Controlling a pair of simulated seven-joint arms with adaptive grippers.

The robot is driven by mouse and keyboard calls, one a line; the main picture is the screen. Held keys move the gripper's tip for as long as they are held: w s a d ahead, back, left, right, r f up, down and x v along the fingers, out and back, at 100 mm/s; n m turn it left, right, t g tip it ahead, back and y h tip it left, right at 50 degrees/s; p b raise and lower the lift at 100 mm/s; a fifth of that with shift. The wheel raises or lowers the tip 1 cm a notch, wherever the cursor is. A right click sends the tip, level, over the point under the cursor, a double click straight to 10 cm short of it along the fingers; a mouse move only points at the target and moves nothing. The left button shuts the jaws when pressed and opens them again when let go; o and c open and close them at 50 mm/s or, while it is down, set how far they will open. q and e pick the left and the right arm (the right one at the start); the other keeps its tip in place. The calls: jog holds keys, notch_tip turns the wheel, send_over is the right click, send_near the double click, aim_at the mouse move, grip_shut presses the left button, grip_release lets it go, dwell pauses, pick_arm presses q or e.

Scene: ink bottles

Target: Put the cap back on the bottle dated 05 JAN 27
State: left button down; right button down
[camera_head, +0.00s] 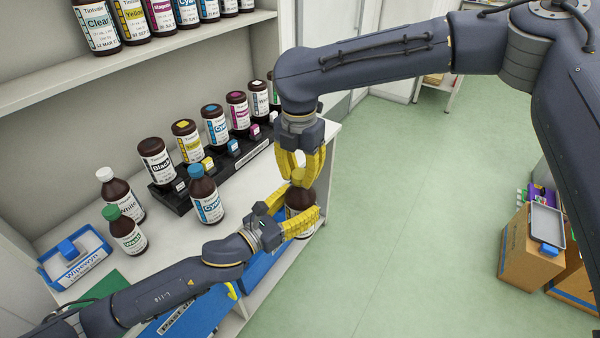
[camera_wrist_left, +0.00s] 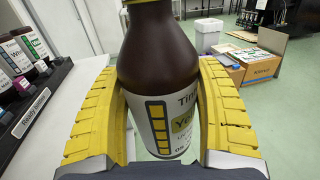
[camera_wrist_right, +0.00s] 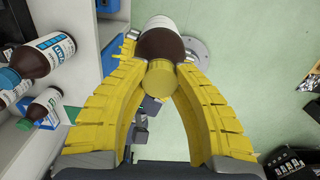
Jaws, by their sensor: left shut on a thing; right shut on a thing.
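A black rack (camera_head: 178,198) holds several labelled bottles along the back. A blue-capped Cyan bottle (camera_head: 206,196), a green-capped bottle (camera_head: 124,232) and a white-capped bottle (camera_head: 120,194) stand in front or left. A wipes box (camera_head: 76,262) is at far left.

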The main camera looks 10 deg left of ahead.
jog(key=m, duration=0.6)
jog(key=shift+m, duration=0.4)
jog(key=m, duration=0.4)
jog(key=shift+m, duration=0.4)
jog(key=m, duration=0.6)
jog(key=shift+m, duration=0.3)
jog(key=m, duration=0.5)
jog(key=c, duration=1.1)
grip_release()
jog(key=shift+o, duration=0.2)
notch_tip(320, 180, up, 12)
jog(key=shift+a+f, duration=0.1)
